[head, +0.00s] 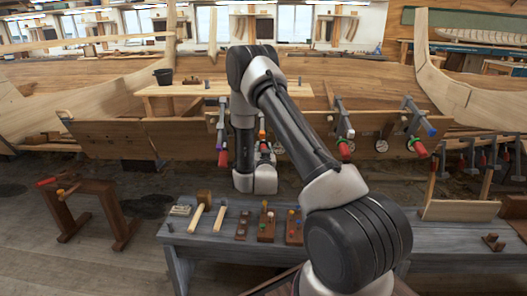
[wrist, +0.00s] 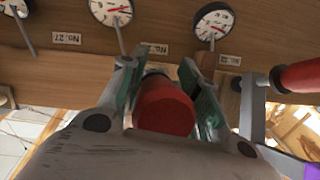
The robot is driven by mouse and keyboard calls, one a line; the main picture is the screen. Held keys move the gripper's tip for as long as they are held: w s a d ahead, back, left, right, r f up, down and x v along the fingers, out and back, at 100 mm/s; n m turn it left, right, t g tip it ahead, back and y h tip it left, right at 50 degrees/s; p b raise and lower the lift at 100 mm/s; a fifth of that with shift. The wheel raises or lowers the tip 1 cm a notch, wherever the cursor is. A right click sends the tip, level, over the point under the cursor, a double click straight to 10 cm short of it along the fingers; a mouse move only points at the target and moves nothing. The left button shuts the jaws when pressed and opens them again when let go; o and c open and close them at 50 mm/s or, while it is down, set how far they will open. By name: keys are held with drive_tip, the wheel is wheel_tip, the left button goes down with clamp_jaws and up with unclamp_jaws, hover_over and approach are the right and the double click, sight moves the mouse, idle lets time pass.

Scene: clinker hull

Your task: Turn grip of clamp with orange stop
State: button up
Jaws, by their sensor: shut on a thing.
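The red grip (wrist: 165,105) of a clamp is between the two green-lined fingers of my gripper (wrist: 158,68) in the wrist view. The fingers touch or nearly touch it on both sides, and my gripper is shut on it. In the head view, a clamp with a small orange part (head: 262,134), which looks like its stop, shows just right of my forearm on the hull plank. My arm hides much of that clamp and my fingers there. In the wrist view the stop of the held clamp is hidden.
A neighbouring clamp with a red grip (wrist: 300,76) and a purple part (wrist: 309,170) is close at right in the wrist view. Dial gauges (wrist: 214,22) sit on the plank behind. Other clamps (head: 342,130) hang along the plank. A grey bench (head: 190,240) with mallets stands below.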

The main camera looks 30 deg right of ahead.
drive_tip(key=shift+a+m+t+y, duration=0.2)
drive_tip(key=shift+m+t+y, duration=0.4)
drive_tip(key=shift+m+y, duration=0.5)
drive_tip(key=shift+m, duration=0.3)
drive_tip(key=o, duration=1)
drive_tip(key=v, duration=1.2)
